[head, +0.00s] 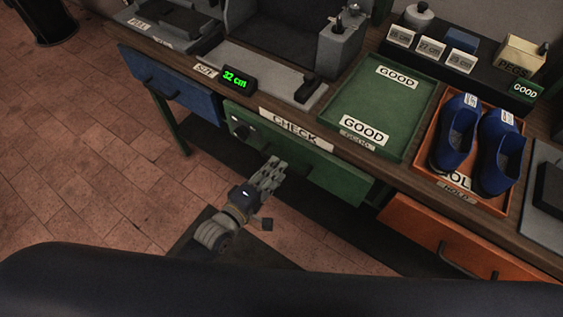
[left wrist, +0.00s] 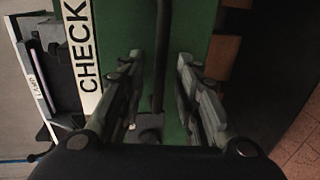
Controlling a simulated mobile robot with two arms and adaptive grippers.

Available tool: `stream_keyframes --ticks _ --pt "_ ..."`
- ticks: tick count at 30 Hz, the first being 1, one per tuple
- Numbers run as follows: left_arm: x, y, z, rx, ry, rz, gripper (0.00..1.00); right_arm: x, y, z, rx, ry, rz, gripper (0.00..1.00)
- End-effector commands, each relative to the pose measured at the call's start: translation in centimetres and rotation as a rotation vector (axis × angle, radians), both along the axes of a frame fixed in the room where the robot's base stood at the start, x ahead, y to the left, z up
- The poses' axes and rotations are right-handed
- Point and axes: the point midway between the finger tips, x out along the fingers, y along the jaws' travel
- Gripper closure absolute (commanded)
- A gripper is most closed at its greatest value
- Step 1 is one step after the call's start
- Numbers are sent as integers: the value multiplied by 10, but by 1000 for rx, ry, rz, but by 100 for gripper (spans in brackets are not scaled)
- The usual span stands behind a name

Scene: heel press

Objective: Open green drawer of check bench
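The green drawer (head: 340,180) sits under the front edge of the check bench (head: 410,178), and its front looks flush with the bench. A white CHECK label (head: 296,130) runs above it and also shows in the left wrist view (left wrist: 82,55). My left gripper (head: 272,172) is in front of the drawer. In the left wrist view the dark drawer handle (left wrist: 162,55) stands between the two fingers of my left gripper (left wrist: 160,95), with gaps on both sides. The gripper is open. My right gripper is not in view.
A blue drawer (head: 170,85) is to the left and an orange drawer (head: 455,240) to the right. On the bench are a green tray (head: 378,100), an orange tray (head: 437,127) with blue shoes (head: 457,130), and a 32 cm display (head: 236,80).

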Motion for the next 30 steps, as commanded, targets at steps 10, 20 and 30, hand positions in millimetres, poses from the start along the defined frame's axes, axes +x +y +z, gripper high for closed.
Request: stream_keyframes --ticks 10,20,30 --pt "32 -18 -7 1 0 0 70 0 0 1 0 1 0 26" --pt "33 -19 -8 1 0 -1 74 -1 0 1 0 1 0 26" --pt "33 -18 -8 1 0 0 100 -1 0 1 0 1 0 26"
